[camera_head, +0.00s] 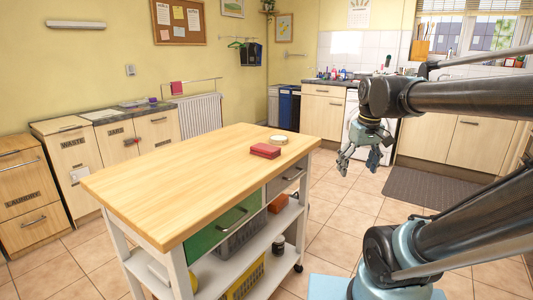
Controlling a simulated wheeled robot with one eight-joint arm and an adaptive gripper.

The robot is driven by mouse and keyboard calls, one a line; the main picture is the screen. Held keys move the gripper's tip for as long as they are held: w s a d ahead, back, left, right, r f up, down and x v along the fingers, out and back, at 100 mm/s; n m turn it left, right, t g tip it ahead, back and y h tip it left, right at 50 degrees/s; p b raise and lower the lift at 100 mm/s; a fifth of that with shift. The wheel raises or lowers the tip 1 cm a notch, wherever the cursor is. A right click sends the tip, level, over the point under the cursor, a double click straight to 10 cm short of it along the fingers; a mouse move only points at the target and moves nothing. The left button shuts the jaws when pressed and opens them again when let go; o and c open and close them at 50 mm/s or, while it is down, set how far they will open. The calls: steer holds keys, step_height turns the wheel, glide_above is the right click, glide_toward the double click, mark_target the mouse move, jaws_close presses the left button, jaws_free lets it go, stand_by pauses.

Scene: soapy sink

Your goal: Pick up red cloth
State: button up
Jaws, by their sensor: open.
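A flat red folded item (265,151), which looks like a cloth, lies on the wooden top of the kitchen island (180,175), near its far right end. My gripper (359,160) is open and empty, fingers pointing down. In the picture it is to the right of the island, apart from the red item on top.
A round pale object (278,140) lies just behind the red folded item. The island's lower shelves hold a grey basket (240,238), a yellow crate (244,280) and a jar (279,244). Most of the island top is clear. A dark mat (430,188) lies before the sink cabinets.

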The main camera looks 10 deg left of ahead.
steer(key=w+a+r+n, duration=0.35)
steer(key=a+r, duration=0.25)
steer(key=a, duration=0.4)
steer(key=w+a+r+n+g, duration=0.15)
steer(key=w+a+r, duration=0.3)
steer(key=a, duration=0.55)
steer(key=w+a+r+n+t, duration=0.1)
steer(key=w+a+r+n, duration=0.3)
steer(key=a+r, duration=0.5)
glide_above(266, 147)
steer(key=shift+g+y, duration=0.25)
steer(key=shift+y, duration=0.15)
steer(key=f, duration=1.4)
steer(key=shift+s+d+f, duration=0.1)
steer(key=shift+s+d, duration=0.05)
steer(key=shift+s, duration=0.05)
steer(key=shift+w+a+f, duration=0.1)
steer(key=shift+w+f, duration=0.1)
steer(key=shift+f, duration=1.1)
steer(key=shift+w+a+f, duration=0.1)
steer(key=shift+w+f, duration=0.05)
steer(key=shift+f, duration=1.15)
steer(key=c, duration=1.1)
